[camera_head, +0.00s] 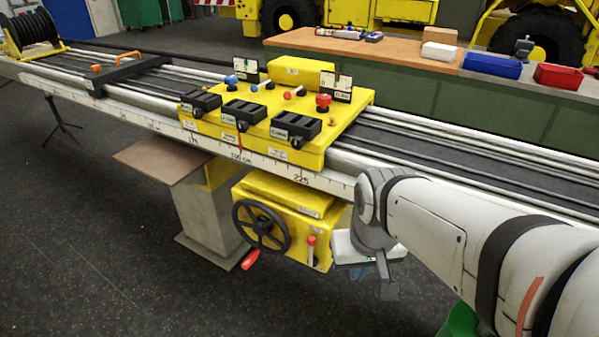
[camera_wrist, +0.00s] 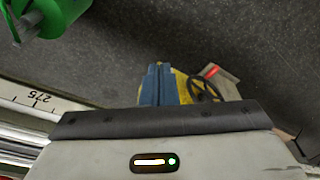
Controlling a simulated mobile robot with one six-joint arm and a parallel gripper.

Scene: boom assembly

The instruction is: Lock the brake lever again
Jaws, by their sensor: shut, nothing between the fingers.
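A short lever with a red knob (camera_head: 311,241) stands upright on the front of the yellow lower box (camera_head: 270,193) in the head view. It looks like the brake lever, though its label is too small to read. My gripper (camera_head: 362,272) is to the right of this box, apart from the lever, and mostly hidden behind my wrist. In the wrist view, the blue fingers of my gripper (camera_wrist: 159,84) are together and empty. The yellow box (camera_wrist: 182,88) shows partly behind them; the lever cannot be made out there.
A black handwheel (camera_head: 261,226) with a red handle (camera_head: 250,260) sits left of the lever. The long rail (camera_head: 120,105) with its yellow control panel (camera_head: 312,155) runs above. A green object (camera_wrist: 55,14) is at the wrist view's top left. Dark floor lies open in front.

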